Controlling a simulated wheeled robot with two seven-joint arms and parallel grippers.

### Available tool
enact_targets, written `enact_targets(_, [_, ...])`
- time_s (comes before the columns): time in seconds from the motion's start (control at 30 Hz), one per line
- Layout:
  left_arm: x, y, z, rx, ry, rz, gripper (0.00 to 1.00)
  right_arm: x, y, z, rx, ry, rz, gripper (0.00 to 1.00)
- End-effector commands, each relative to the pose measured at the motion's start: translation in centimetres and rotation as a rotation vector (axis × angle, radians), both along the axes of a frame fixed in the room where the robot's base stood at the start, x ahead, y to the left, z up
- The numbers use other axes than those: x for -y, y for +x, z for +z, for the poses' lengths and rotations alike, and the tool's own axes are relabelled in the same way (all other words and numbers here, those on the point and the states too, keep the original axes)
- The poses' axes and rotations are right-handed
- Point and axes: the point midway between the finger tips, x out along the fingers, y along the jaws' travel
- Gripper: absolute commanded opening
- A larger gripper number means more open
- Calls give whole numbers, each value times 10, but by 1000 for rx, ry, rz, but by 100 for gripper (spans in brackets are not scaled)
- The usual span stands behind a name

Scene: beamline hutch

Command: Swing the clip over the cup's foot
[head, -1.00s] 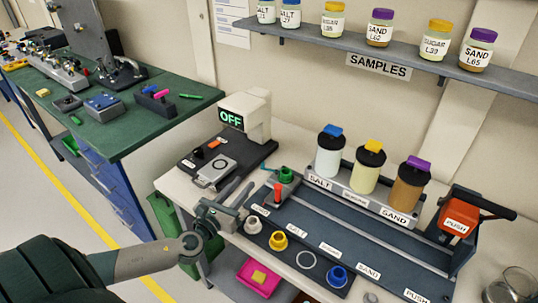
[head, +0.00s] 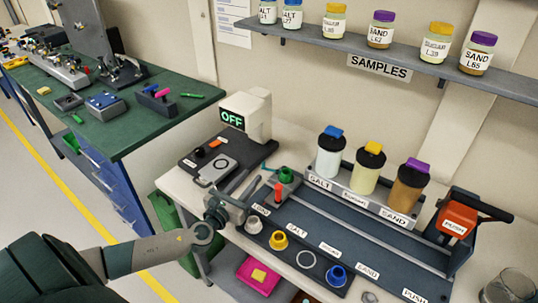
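A green cup (head: 286,174) sits in a small grey holder (head: 291,187) at the left end of the dark rail. A red upright lever (head: 278,193), which looks like the clip's handle, stands at the holder's front left. Whether the clip lies over the cup's foot is too small to tell. My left gripper (head: 251,196) is just left of the red lever, with its fingers pointing towards it. The fingers look spread, with nothing seen between them; contact with the lever cannot be made out. My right gripper is not in view.
Salt, sugar and sand dispensers (head: 365,170) stand behind the rail (head: 340,228). A strip with coloured rings (head: 279,240) lies in front. A scale-like device reading OFF (head: 240,117) stands at the back left, and an orange PUSH block (head: 458,218) at the right end.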

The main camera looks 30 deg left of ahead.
Motion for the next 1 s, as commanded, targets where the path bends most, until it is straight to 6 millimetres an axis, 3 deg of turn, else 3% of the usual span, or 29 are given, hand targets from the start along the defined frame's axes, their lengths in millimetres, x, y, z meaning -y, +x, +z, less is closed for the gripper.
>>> enact_targets(0.7, [-5, 111, 1, 1, -1, 1, 29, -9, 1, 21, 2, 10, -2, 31])
enact_targets(1.0, [-6, 132, 0, -1, -1, 0, 29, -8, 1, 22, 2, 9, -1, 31])
